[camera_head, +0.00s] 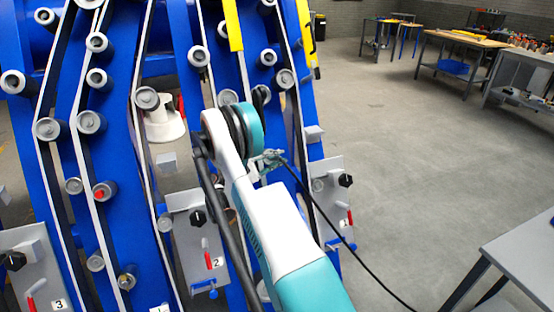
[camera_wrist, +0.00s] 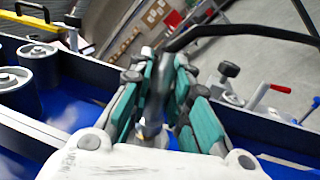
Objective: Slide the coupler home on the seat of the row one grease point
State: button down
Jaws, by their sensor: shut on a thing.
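My gripper (camera_wrist: 160,95) is shut on the dark coupler (camera_wrist: 154,100), which stands between its teal pads in the wrist view. A black hose (camera_wrist: 240,30) runs from the coupler to the upper right. In the head view my gripper (camera_head: 268,162) is beside the blue chassis, left of the rightmost grey panel, and the hose (camera_head: 340,235) trails down to the right.
The rightmost grey panel (camera_head: 332,195) carries a black knob (camera_head: 346,180) and a red lever. Panel 2 (camera_head: 195,250) is left of my arm. Rollers and belts line the blue frame (camera_head: 120,200). A grey table (camera_head: 520,250) stands at lower right; the floor between is open.

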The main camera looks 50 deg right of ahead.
jog(key=shift+w+d+f, duration=0.15)
jog(key=shift+w+f, duration=0.05)
jog(key=shift+w, duration=0.1)
jog(key=c, duration=1.4)
grip_release()
jog(key=v, duration=1.2)
